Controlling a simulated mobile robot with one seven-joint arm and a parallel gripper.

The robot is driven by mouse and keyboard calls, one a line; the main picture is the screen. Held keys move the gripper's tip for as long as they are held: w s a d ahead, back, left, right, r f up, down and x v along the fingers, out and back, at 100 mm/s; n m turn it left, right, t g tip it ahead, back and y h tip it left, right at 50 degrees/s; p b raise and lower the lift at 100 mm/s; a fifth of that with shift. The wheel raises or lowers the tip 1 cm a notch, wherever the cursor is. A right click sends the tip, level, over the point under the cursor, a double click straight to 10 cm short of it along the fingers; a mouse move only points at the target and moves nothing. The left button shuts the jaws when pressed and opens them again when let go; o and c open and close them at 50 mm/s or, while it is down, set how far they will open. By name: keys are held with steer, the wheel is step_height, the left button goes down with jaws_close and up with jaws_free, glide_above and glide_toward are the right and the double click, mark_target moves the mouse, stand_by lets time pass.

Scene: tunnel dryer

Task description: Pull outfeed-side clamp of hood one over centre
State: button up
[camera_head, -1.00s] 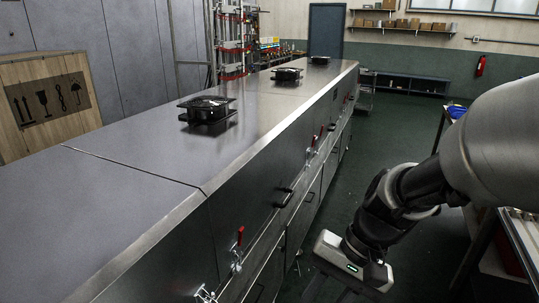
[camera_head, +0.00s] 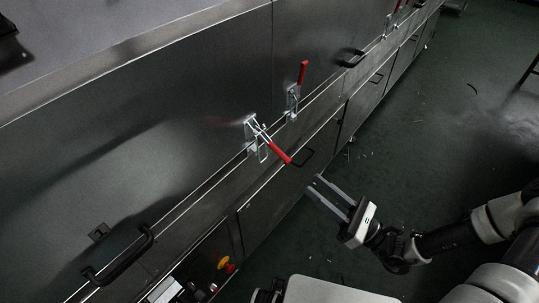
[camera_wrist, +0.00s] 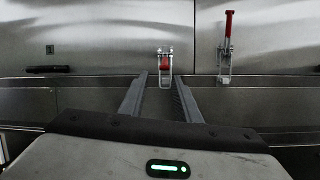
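A toggle clamp (camera_head: 254,134) is on the dark metal hood just left of a vertical seam. Its red handle (camera_head: 279,152) sticks outward and down. In the wrist view this clamp (camera_wrist: 165,63) faces me between my finger lines, its red end pointing at the camera. A second clamp (camera_head: 292,100) right of the seam has its red handle (camera_head: 303,72) upright; it also shows in the wrist view (camera_wrist: 226,60). My gripper (camera_head: 313,185) is open and empty, its fingers pointing toward the first clamp, a short gap from the red handle.
A black bar handle (camera_head: 120,257) juts from the hood at lower left, another (camera_head: 350,58) at upper right. Below the ledge are panels with black handles. A red and yellow knob (camera_head: 227,265) sits low at the front.

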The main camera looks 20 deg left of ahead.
steer(key=m+t, duration=0.1)
steer(key=b, duration=0.2)
glide_toward(268, 143)
steer(key=x, duration=0.9)
steer(key=shift+w+a+f, duration=0.15)
steer(key=shift+w+a, duration=0.15)
jaws_close()
